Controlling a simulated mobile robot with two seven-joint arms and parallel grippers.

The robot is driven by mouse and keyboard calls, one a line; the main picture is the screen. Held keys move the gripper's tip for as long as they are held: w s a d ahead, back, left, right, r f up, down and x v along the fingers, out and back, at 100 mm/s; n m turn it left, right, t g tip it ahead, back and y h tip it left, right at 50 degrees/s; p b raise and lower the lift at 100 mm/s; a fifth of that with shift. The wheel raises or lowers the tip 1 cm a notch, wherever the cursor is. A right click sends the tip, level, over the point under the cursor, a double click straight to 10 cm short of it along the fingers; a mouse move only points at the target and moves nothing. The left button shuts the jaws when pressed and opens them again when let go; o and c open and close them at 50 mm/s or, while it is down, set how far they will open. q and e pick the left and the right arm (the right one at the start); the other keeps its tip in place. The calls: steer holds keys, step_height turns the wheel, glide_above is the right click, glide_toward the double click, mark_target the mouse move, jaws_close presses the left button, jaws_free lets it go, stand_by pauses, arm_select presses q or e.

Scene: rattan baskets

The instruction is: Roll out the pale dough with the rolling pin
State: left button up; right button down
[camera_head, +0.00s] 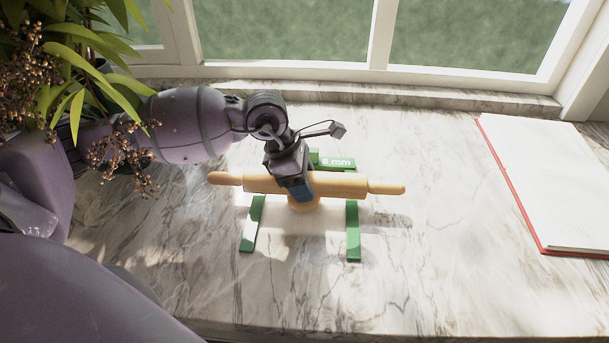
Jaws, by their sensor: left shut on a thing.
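A wooden rolling pin (340,185) lies crosswise over the marble counter, its handles pointing left and right. My left gripper (298,190) comes down from above and is shut on the middle of the rolling pin. The pale dough (303,206) shows as a small rounded piece under and just in front of the pin; the pin hides most of it. I cannot tell whether the pin presses on it. Green strips stand around it: a left one (252,225), a right one (352,232) and a back one marked "6 mm" (338,162). My right gripper is not in view.
An open book with a red edge (550,180) lies on the right of the marble counter (430,285). A leafy plant with brown berries (70,80) hangs at the upper left, overlapping my arm. A window (470,40) closes the back. The front counter is clear.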

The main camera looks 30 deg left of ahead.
arm_select(q)
steer(key=shift+r, duration=0.1)
steer(key=o, duration=1.4)
steer(key=shift+c, duration=0.2)
steer(key=c, duration=0.4)
steer(key=shift+r, duration=0.25)
